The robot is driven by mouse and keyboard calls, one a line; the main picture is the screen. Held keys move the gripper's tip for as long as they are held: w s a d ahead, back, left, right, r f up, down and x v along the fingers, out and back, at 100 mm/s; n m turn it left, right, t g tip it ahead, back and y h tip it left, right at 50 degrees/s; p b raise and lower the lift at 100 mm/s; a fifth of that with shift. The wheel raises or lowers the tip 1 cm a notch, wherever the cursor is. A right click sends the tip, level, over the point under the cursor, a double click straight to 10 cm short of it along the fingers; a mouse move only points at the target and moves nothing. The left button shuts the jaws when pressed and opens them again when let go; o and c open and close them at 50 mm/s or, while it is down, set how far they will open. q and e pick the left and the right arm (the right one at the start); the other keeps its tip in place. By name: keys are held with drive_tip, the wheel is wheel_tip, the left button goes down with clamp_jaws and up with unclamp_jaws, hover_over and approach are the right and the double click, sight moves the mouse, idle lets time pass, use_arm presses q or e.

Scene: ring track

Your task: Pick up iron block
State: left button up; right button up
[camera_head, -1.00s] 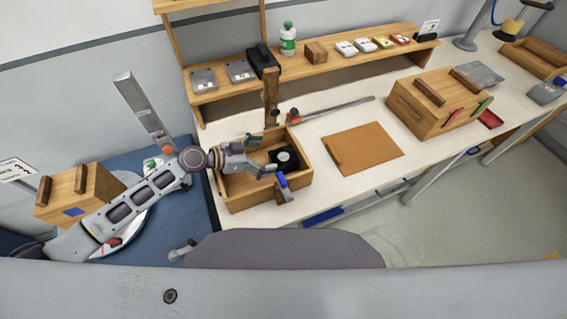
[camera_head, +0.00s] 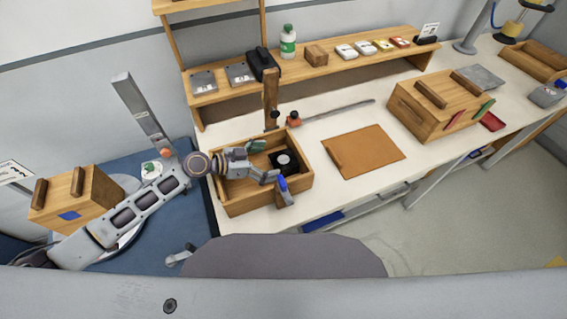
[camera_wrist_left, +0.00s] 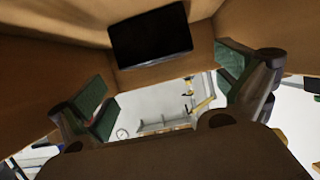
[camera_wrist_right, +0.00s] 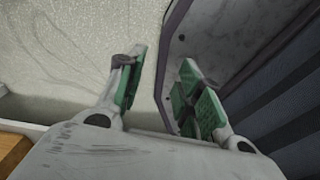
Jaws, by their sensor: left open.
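The iron block (camera_head: 276,166) is a black block with a pale round mark on top. It sits inside an open wooden box (camera_head: 247,207) on the white bench, toward the box's right end. In the left wrist view the block (camera_wrist_left: 150,35) is a dark rectangle against the box's wooden wall. My left gripper (camera_head: 268,164) reaches into the box from the left. It is open, with its fingers spread just short of the block and nothing between them. My right gripper (camera_wrist_right: 163,92) shows only in its own wrist view, open and empty.
An orange-brown board (camera_head: 363,151) lies right of the box. A wooden post (camera_head: 270,98) and a metal bar (camera_head: 340,110) are behind it. A shelf (camera_head: 215,92) with small items runs along the back. A larger wooden box (camera_head: 418,115) stands further right.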

sight(284, 159)
use_arm(q)
drive_tip(key=shift+w+d+f, duration=0.15)
drive_tip(key=shift+w+d, duration=0.1)
drive_tip(key=shift+d, duration=0.3)
drive_tip(key=shift+d+f, duration=0.15)
use_arm(e)
drive_tip(key=shift+s+a+r, duration=0.1)
drive_tip(key=shift+a+r, duration=0.1)
drive_tip(key=shift+a, duration=0.9)
drive_tip(key=shift+d, duration=0.1)
use_arm(q)
drive_tip(key=shift+w+d, duration=0.1)
drive_tip(key=shift+d, duration=0.05)
drive_tip(key=shift+p+x, duration=0.5)
drive_tip(key=shift+x, duration=0.4)
drive_tip(key=shift+p+x, duration=0.3)
drive_tip(key=shift+x, duration=1.15)
drive_tip(key=shift+f, duration=0.1)
use_arm(e)
drive_tip(key=shift+d+r, duration=0.4)
drive_tip(key=shift+r, duration=0.25)
drive_tip(key=shift+a, duration=0.25)
